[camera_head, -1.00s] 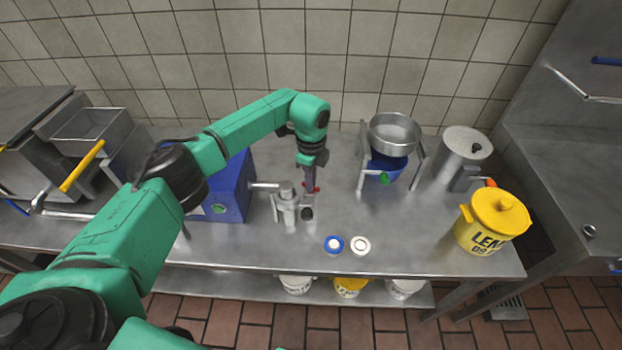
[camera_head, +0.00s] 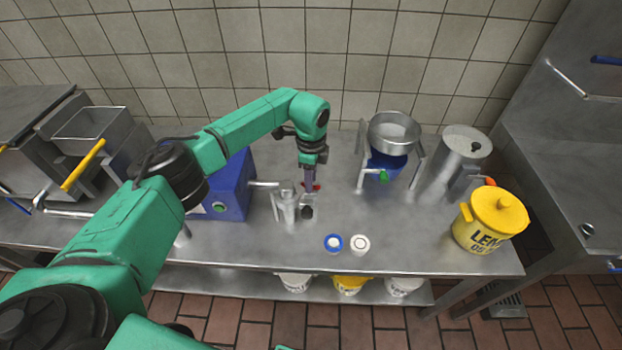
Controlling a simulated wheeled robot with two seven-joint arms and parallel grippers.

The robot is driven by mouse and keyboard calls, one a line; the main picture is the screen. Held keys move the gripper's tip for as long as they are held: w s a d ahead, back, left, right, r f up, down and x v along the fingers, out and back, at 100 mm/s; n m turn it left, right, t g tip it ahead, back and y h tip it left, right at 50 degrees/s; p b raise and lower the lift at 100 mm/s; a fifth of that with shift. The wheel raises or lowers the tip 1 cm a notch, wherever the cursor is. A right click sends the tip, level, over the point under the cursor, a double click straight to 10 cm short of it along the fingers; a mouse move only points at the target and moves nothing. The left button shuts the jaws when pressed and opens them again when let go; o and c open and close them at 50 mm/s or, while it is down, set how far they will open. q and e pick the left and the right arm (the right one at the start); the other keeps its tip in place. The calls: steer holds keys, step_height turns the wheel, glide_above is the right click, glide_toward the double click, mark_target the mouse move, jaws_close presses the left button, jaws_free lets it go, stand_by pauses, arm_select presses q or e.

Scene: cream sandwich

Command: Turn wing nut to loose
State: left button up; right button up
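The filling machine has a blue body (camera_head: 226,190) and a metal nozzle fitting (camera_head: 287,205) on its right. A small red part (camera_head: 317,187), perhaps the wing nut, shows at the right of this fitting. My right gripper is not in view.
A metal bowl (camera_head: 394,132) on a stand, a steel pot (camera_head: 462,158) and a yellow lidded bucket (camera_head: 492,222) stand to the right. The table between fitting and bucket is mostly clear.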

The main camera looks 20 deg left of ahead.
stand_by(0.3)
arm_select(q)
step_height(320, 180, up, 14)
steer(key=b, duration=0.3)
steer(key=shift+r, duration=0.25)
